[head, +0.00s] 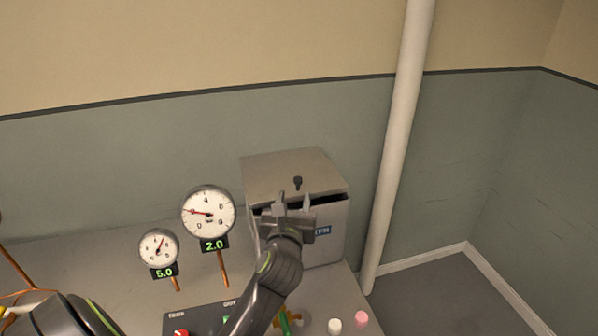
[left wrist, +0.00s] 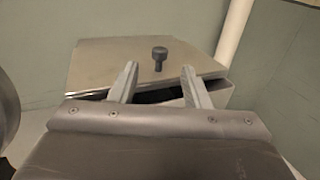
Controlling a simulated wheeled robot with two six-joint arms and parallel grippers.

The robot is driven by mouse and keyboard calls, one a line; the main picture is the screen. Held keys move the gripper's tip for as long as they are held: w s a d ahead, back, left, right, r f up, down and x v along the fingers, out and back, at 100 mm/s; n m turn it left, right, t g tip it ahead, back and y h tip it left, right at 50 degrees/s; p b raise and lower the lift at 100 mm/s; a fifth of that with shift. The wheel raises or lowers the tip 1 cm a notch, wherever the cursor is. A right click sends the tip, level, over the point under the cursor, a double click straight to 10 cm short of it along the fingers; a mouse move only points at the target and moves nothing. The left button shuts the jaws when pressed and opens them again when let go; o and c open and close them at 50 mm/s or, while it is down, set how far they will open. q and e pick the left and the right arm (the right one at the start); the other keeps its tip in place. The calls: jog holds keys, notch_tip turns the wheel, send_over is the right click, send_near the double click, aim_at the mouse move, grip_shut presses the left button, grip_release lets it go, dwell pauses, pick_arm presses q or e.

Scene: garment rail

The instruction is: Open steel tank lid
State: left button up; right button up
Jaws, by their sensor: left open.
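The steel tank (head: 330,240) is a box with a blue label on its front, standing at the back right of the bench. Its lid (head: 280,170) has a small dark knob (head: 298,183) on top. A dark gap shows under the lid's front edge, so the lid is slightly raised. My left gripper (head: 296,203) is open at the tank's front edge. In the left wrist view its fingers (left wrist: 158,85) are spread in front of the lid (left wrist: 105,60), with the knob (left wrist: 159,54) beyond and between them. Whether the fingers touch the lid cannot be told. My right gripper is not in view.
Two round gauges, reading 2.0 (head: 208,213) and 5.0 (head: 159,247), stand on copper pipes left of the tank. A white pipe (head: 400,140) rises right of it. White (head: 334,326) and pink (head: 361,318) pieces sit at the bench's front right.

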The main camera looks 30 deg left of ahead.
aim_at(297, 182)
pick_arm(q)
jog(key=p+x, duration=0.1)
jog(key=x, duration=0.9)
jog(key=shift+w+p, duration=0.2)
jog(key=shift+p, duration=0.1)
jog(key=shift+c, duration=0.4)
grip_shut()
